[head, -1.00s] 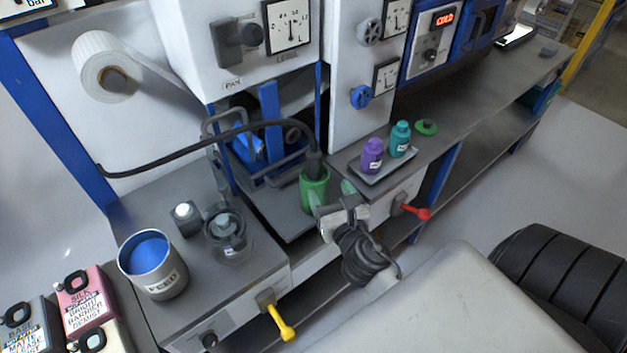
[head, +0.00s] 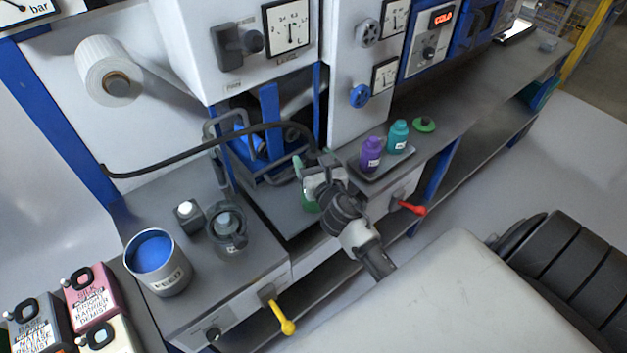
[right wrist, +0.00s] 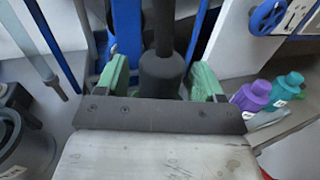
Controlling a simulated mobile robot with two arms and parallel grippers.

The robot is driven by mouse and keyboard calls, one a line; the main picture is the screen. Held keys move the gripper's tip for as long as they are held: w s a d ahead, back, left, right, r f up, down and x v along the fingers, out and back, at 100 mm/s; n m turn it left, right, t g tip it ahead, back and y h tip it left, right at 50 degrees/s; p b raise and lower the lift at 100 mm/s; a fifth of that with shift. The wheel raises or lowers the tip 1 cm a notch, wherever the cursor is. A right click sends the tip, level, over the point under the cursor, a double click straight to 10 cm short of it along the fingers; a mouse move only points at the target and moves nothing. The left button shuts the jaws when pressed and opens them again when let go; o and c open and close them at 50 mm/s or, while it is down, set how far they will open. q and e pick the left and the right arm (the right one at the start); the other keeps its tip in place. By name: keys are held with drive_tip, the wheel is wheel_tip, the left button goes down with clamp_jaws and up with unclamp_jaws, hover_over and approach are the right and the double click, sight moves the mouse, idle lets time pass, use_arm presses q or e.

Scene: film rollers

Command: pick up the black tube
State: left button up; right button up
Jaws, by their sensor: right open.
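The black tube (head: 190,147) arches from the left wall side across the blue frame. Its end stands over the green cup (head: 309,205), which my right gripper mostly hides in the head view. My right gripper (head: 312,163) is open above the cup, at the tube's end. In the right wrist view, the thick dark end of the tube (right wrist: 161,72) lies between the two green fingers of the gripper (right wrist: 158,82). A gap shows on both sides. My left gripper is not in view.
A small tray (head: 362,181) with a purple bottle (head: 371,156) and a teal bottle (head: 397,137) stands right of my gripper. A blue-filled feed can (head: 157,265) and a jar (head: 227,228) stand left. A red lever (head: 412,208) juts out below the tray.

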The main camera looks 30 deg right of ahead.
drive_tip(key=c, duration=1)
wheel_tip(320, 180, up, 12)
drive_tip(key=p, duration=0.4)
drive_tip(key=shift+f, duration=0.15)
drive_tip(key=shift+r+p, duration=4.25)
drive_tip(key=shift+r, duration=2.45)
